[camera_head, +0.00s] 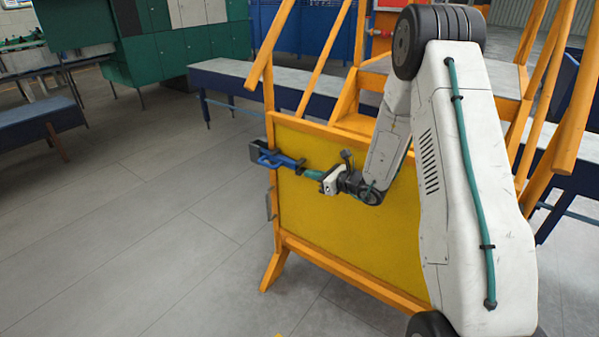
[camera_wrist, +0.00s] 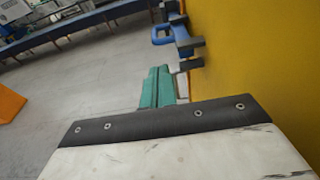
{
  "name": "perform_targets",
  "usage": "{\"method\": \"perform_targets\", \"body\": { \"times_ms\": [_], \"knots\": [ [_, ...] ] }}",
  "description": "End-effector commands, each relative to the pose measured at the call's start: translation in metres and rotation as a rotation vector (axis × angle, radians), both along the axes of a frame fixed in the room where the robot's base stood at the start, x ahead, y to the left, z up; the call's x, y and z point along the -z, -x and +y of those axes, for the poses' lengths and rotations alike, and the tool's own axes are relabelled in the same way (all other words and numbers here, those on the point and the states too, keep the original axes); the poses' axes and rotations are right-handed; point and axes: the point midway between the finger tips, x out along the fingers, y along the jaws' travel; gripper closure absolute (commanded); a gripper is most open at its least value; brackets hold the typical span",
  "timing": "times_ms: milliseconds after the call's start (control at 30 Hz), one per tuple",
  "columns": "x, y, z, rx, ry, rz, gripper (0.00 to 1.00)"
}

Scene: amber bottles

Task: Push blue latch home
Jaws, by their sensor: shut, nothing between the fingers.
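The blue latch (camera_head: 281,161) sits at the upper left of a yellow panel (camera_head: 340,225), lying roughly level, with a dark grey block (camera_head: 255,152) at its left end. In the wrist view the latch's blue loop handle (camera_wrist: 162,34) shows near the top, beside the panel face. My gripper (camera_head: 307,173) is at the right end of the latch, its teal fingers pointing left along it. In the wrist view the fingers (camera_wrist: 157,72) are together and empty, with a visible gap to the handle. A dark bracket (camera_wrist: 188,64) is close to their right.
An orange frame (camera_head: 345,275) surrounds the panel, with orange rails rising above. Open grey floor (camera_head: 130,220) lies to the left. A long blue-sided bench (camera_head: 235,85) and green cabinets (camera_head: 175,55) stand behind. In the wrist view the panel (camera_wrist: 255,55) fills the right side.

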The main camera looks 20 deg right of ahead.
Motion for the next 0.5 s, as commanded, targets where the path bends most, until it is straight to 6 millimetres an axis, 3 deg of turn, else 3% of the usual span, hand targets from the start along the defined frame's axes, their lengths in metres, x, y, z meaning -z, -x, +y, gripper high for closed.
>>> {"method": "perform_targets", "body": {
  "times_ms": [200, 500],
  "knots": [
    [-0.004, 0.016, -0.010, 0.001, 0.000, -0.001, 1.00],
    [-0.004, 0.017, -0.011, 0.001, 0.000, -0.001, 1.00]
  ]
}}
